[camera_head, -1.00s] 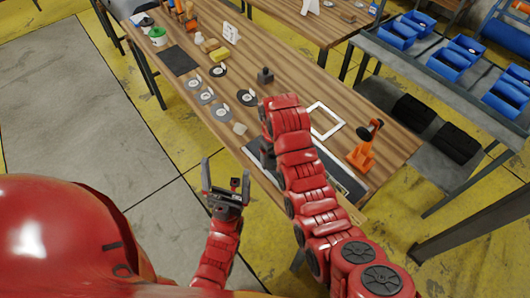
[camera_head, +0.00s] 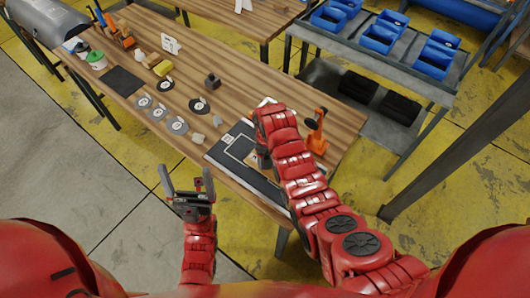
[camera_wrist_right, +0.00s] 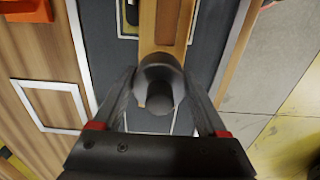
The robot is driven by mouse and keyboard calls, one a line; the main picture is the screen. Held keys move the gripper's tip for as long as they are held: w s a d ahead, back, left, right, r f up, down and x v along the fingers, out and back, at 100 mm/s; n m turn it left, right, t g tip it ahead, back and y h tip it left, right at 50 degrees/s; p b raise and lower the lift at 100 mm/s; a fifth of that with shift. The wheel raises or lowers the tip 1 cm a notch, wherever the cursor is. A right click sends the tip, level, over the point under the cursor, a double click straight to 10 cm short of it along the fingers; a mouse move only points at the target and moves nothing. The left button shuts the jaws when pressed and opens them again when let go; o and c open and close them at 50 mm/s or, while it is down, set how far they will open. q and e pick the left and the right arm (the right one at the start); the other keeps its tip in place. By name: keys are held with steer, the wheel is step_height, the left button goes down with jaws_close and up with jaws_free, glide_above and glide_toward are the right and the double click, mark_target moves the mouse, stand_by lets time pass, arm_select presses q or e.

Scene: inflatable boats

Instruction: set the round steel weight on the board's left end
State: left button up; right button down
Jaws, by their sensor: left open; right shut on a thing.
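The round steel weight (camera_wrist_right: 158,72), grey with a darker knob, is between the fingers of my right gripper (camera_wrist_right: 162,92) in the right wrist view. That gripper is shut on it. The wooden board (camera_wrist_right: 165,22) runs away from the weight at the top of that view, and the weight overlaps its near end. I cannot tell whether they touch. In the head view my right arm hides the weight and most of that gripper. My left gripper (camera_head: 187,182) is open and empty, off the table's front edge.
A dark mat with a pale border (camera_head: 225,158) lies under the work area. An orange stand (camera_head: 317,132) is just right of my right arm. Several dark discs (camera_head: 177,125) and a dark block (camera_head: 212,82) lie to the left. A white frame (camera_wrist_right: 50,105) lies beside the mat.

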steer(key=shift+a+f+p, duration=0.1)
steer(key=shift+f+p, duration=0.25)
steer(key=shift+f, duration=0.25)
steer(key=shift+w+f, duration=0.1)
steer(key=shift+f, duration=0.1)
jaws_free()
